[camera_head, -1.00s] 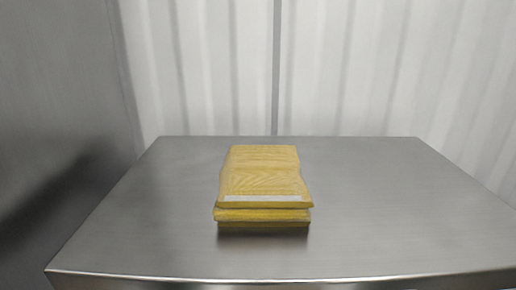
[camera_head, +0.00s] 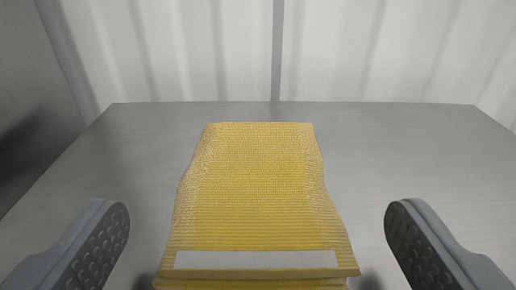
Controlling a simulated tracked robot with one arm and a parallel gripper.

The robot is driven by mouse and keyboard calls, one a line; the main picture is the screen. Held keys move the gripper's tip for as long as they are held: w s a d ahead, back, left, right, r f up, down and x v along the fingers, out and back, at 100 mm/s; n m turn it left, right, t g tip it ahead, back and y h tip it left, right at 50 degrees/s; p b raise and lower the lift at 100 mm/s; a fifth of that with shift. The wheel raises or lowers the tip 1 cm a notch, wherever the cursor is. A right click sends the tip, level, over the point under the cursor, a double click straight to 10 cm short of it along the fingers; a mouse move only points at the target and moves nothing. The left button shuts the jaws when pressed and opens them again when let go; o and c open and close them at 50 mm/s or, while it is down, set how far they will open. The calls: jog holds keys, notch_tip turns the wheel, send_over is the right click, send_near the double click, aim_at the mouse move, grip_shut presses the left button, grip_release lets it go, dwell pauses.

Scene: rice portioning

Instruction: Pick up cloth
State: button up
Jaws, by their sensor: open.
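A folded yellow cloth (camera_head: 258,195) with a ribbed texture and a white strip along its near edge lies on the grey metal table. It fills the lower middle of the view, and its nearest edge is cut off by the bottom of the picture. My gripper (camera_head: 257,236) is open, with one grey, dimpled finger to the left of the cloth and the other to the right. Gaps show between each finger and the cloth, and nothing is held.
The metal table (camera_head: 420,150) is bare on both sides of the cloth and behind it. A grey metal wall (camera_head: 30,90) stands at the left. A white corrugated wall (camera_head: 350,50) closes off the back.

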aim_at(255, 172)
jog(key=shift+w+f+p, duration=0.2)
jog(key=shift+w+p, duration=0.05)
jog(key=shift+w, duration=0.65)
jog(key=shift+w+f+p, duration=0.25)
jog(key=shift+w+p, duration=0.05)
jog(key=shift+w, duration=0.65)
jog(key=shift+w+f+p, duration=0.2)
jog(key=shift+w+p, duration=0.05)
jog(key=shift+w, duration=0.65)
jog(key=c, duration=1.1)
